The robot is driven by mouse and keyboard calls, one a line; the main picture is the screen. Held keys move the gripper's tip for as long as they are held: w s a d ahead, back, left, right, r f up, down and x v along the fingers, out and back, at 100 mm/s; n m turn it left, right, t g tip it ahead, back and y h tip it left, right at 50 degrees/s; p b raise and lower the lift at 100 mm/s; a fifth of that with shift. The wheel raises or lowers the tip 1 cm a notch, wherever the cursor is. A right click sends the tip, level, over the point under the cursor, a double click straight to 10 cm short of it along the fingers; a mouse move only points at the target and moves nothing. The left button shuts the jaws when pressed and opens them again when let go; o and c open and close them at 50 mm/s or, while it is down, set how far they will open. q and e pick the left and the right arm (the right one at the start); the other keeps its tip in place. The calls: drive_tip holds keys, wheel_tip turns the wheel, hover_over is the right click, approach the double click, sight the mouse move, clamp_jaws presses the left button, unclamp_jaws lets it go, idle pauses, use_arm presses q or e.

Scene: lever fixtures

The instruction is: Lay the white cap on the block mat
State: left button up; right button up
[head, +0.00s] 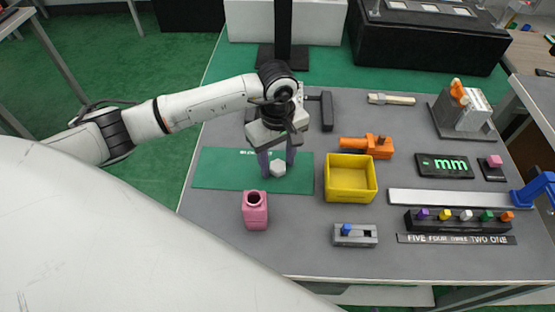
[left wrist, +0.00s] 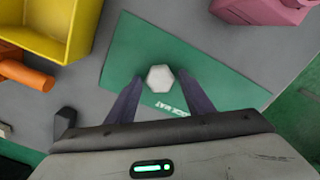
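The white cap (head: 278,168) is a small hexagonal piece that appears to lie on the green block mat (head: 225,171), towards the mat's right part. It also shows in the left wrist view (left wrist: 160,78), with the green mat (left wrist: 228,84) around it. My left gripper (head: 278,166) points down over the mat with its fingers spread, one on each side of the cap. In the left wrist view, gaps show between the cap and both fingertips. My right gripper is not in view.
A pink bottle-like block (head: 255,211) stands in front of the mat. A yellow bin (head: 350,181) and an orange fixture (head: 367,146) stand to its right. A grey box with a blue knob (head: 355,235) is near the front. A row of coloured knobs (head: 466,222) lies farther right.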

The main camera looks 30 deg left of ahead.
sight(277, 165)
use_arm(q)
drive_tip(key=shift+o, duration=0.3)
drive_tip(key=shift+r, duration=0.1)
drive_tip(key=shift+r+p, duration=0.25)
drive_tip(key=shift+p, duration=0.15)
wheel_tip(277, 165, up, 12)
drive_tip(key=b, duration=0.1)
drive_tip(key=shift+f+b, duration=0.15)
drive_tip(key=shift+b, duration=0.2)
